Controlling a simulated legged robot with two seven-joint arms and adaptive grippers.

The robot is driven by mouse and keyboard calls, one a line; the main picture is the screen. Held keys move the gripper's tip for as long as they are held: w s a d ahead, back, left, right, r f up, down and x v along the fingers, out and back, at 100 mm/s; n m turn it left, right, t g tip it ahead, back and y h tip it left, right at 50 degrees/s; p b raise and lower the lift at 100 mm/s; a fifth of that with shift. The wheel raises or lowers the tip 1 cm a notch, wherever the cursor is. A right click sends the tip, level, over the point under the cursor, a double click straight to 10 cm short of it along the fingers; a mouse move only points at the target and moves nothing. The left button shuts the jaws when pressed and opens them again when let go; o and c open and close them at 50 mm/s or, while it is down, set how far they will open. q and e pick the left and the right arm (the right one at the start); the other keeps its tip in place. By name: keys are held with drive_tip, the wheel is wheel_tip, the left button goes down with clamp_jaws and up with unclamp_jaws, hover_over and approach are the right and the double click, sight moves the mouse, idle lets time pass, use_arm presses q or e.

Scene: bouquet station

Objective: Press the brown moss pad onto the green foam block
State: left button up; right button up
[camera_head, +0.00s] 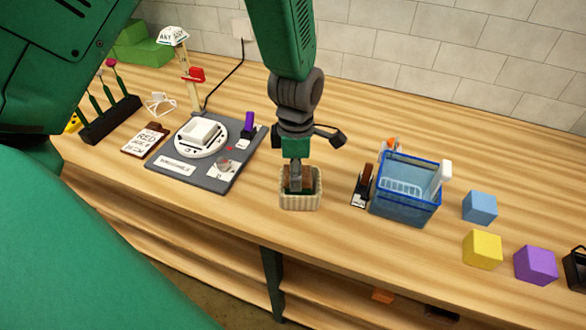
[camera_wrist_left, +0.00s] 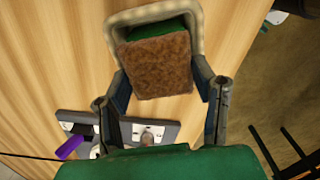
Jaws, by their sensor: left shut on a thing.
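A brown moss pad (camera_wrist_left: 155,68) is held between the two fingers of my left gripper (camera_wrist_left: 160,90) in the left wrist view. A green foam block (camera_wrist_left: 158,28) shows behind the pad's edge, inside a beige basket (camera_wrist_left: 198,25). The pad covers part of the block. I cannot tell whether pad and block touch. In the head view my left gripper (camera_head: 297,186) points down at the beige basket (camera_head: 300,203), its fingers at the basket opening. The foam block is hidden there. My right gripper is not in view.
Left of the basket is a grey board (camera_head: 202,181) with a white dish and purple piece. To the right stand a tape dispenser (camera_head: 362,186), a blue bin (camera_head: 406,203), and blue (camera_head: 480,207), yellow (camera_head: 482,249) and purple (camera_head: 536,265) cubes. The table's front edge is close.

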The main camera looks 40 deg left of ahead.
use_arm(q)
drive_tip(key=shift+d+f, duration=0.15)
drive_tip(key=shift+d, duration=0.45)
drive_tip(key=shift+a+f, duration=0.1)
drive_tip(key=shift+a, duration=0.8)
drive_tip(key=shift+d, duration=0.5)
drive_tip(key=shift+a, duration=0.35)
drive_tip(key=shift+a+f+p, duration=0.2)
drive_tip(key=shift+a+p, duration=0.1)
drive_tip(key=shift+p, duration=0.15)
drive_tip(key=shift+d, duration=0.4)
drive_tip(key=o, duration=0.9)
drive_tip(key=shift+d+r, duration=0.1)
drive_tip(key=o, duration=0.4)
drive_tip(key=shift+a, duration=0.35)
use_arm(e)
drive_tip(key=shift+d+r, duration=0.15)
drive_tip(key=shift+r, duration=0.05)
